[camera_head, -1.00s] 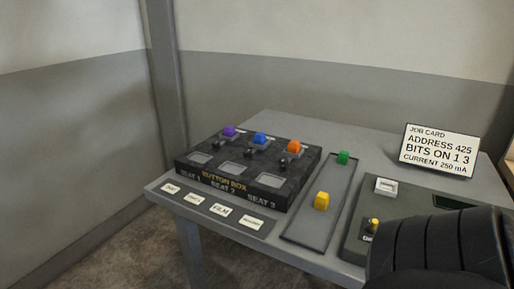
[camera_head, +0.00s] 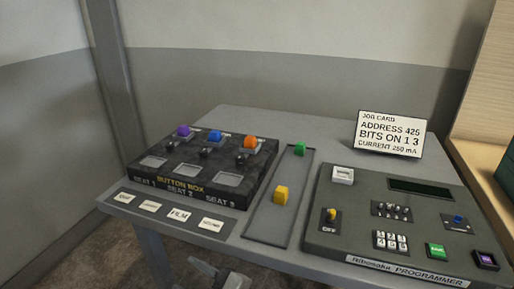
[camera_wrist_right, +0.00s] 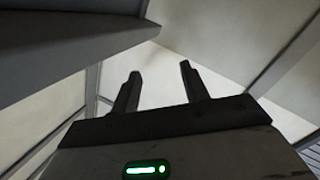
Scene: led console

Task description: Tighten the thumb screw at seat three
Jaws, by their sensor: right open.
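The black button box (camera_head: 262,173) stands at the left of the table, with seats marked 1, 2 and 3 along its front. Seat three, at the right, has an orange button (camera_head: 250,142) at the back and a small dark thumb screw (camera_head: 241,156) in front of it. How tight the screw is cannot be told. My right gripper (camera_head: 219,271) shows at the bottom edge of the head view, below the table's front edge and apart from the box. In the right wrist view its two fingers (camera_wrist_right: 160,72) are spread and empty. My left gripper is out of view.
The table edge (camera_head: 185,240) lies between gripper and box.

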